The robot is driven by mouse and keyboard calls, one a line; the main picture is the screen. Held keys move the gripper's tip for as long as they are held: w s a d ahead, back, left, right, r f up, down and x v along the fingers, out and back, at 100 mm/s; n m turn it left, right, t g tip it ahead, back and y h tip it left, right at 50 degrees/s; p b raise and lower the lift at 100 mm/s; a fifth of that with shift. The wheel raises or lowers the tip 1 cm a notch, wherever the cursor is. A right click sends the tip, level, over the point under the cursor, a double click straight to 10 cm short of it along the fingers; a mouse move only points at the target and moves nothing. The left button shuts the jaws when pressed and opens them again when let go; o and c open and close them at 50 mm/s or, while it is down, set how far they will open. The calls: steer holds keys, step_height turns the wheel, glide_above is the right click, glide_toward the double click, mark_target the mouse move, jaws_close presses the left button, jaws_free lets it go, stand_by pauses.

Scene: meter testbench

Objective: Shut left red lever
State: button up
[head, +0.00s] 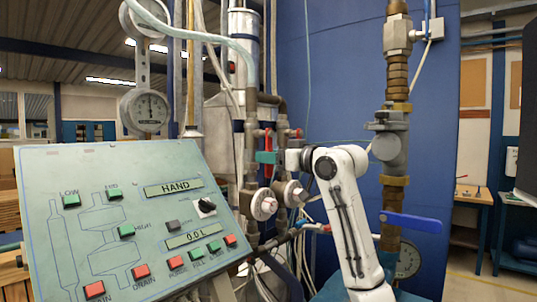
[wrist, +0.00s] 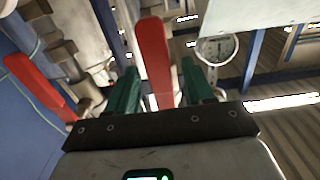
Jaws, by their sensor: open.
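My gripper (head: 266,157), with green fingers, is at the pipes right of the control panel. In the wrist view my gripper (wrist: 160,90) is open, with the left red lever (wrist: 153,55) standing between its two fingers. I cannot tell whether either finger touches it. In the head view the left red lever (head: 267,139) shows as a thin upright red strip at the fingers, partly hidden by them. A second red lever (wrist: 38,85) is at the left of the wrist view, outside the fingers. The lever's pivot is hidden in the wrist view.
The slanted control panel (head: 90,200) with red and green buttons fills the lower left. Two round flanged fittings (head: 264,204) sit below the gripper. A thick pipe with a blue lever (head: 412,222) stands on the right. A gauge (head: 145,110) hangs at upper left.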

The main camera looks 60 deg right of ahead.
steer(key=shift+w+d, duration=0.1)
steer(key=shift+w, duration=0.45)
jaws_close()
